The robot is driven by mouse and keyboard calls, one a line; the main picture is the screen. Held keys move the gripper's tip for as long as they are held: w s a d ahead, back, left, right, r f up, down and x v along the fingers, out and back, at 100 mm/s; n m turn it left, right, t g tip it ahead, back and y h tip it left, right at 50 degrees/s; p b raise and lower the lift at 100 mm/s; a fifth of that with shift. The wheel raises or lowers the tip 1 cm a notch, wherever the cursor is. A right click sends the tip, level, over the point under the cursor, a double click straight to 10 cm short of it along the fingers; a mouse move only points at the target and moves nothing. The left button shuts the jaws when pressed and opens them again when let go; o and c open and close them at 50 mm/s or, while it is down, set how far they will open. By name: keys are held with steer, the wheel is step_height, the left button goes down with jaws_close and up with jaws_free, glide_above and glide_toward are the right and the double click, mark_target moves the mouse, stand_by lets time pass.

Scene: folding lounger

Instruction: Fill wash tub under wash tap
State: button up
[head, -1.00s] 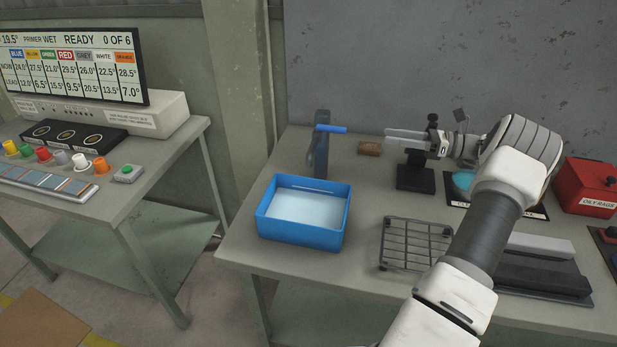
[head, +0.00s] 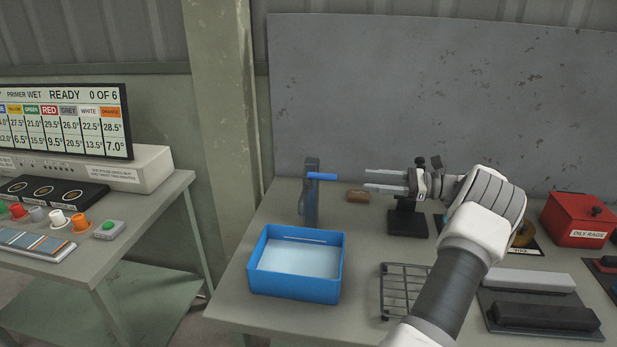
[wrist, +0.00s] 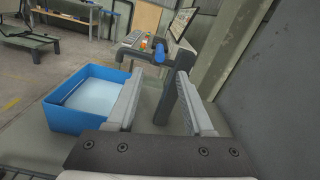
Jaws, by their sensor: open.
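The blue wash tub (head: 296,289) stands on the workbench, with a pale, water-like surface inside it; it also shows in the wrist view (wrist: 60,118). The wash tap is a dark grey post (head: 311,205) behind the tub with a blue lever (head: 322,176) near its top pointing right. In the wrist view the tap post (wrist: 185,100) and the blue lever end (wrist: 137,48) appear between and beyond the fingers. My gripper (head: 366,180) is open and empty, its two fingers pointing left toward the lever, apart from it. The gripper also shows in the wrist view (wrist: 160,100).
A brown block (head: 357,196) lies behind the gripper's fingers. A wire rack (head: 400,290), a black stand (head: 407,222), a red oily rags box (head: 578,220) and dark bars (head: 545,316) are on the bench. A control table (head: 150,225) with a screen is at left.

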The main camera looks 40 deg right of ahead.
mark_target(315, 175)
steer(key=x, duration=1.5)
steer(key=shift+w+a, duration=0.1)
steer(key=shift+w, duration=0.15)
jaws_close()
stand_by(0.7)
